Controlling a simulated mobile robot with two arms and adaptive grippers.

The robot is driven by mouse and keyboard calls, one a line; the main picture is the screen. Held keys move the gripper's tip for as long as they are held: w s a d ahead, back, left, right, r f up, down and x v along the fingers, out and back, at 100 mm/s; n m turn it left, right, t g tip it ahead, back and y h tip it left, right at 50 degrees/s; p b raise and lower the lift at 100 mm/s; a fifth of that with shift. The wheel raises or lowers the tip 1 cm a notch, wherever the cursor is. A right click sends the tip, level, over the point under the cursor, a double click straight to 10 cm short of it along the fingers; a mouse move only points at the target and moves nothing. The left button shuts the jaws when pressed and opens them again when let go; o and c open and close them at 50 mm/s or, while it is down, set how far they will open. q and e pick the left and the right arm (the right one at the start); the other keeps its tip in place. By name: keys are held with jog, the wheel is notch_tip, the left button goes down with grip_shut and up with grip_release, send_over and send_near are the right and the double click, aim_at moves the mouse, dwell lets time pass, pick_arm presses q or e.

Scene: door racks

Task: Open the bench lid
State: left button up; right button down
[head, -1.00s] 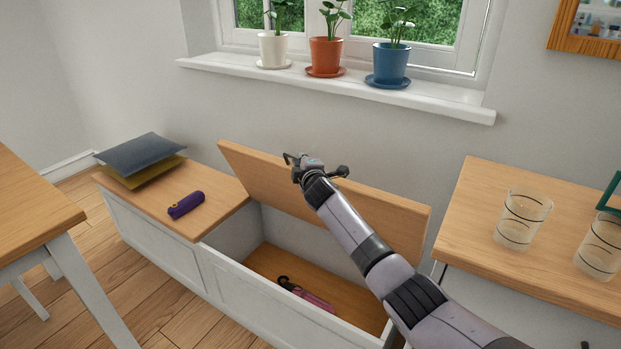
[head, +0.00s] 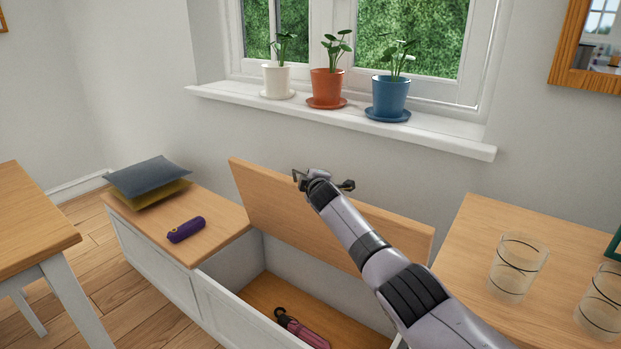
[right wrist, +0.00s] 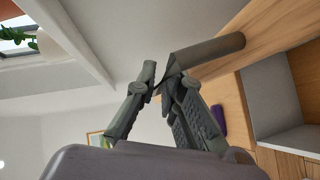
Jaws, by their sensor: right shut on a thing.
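The wooden bench lid (head: 275,205) is raised and stands steeply tilted back toward the wall below the window, so the right compartment of the white bench (head: 222,300) is open. My right gripper (head: 323,182) is at the lid's upper edge. In the right wrist view, my right gripper (right wrist: 163,82) is shut on a grey bar-like handle (right wrist: 212,48) beside the lid's wood (right wrist: 262,32). The arm hides part of the lid and compartment. My left gripper is not in view.
Cushions (head: 148,176) and a purple cylindrical object (head: 186,229) lie on the bench's closed left part. Potted plants stand on the windowsill (head: 440,130) above. A side cabinet (head: 462,235) with glasses (head: 517,268) is close on the right; a table (head: 35,220) is at left.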

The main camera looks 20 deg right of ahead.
jog(key=shift+a, duration=0.1)
jog(key=c, duration=1.7)
grip_release()
jog(key=shift+s, duration=0.1)
notch_tip(320, 180, up, 10)
jog(key=shift+r, duration=0.1)
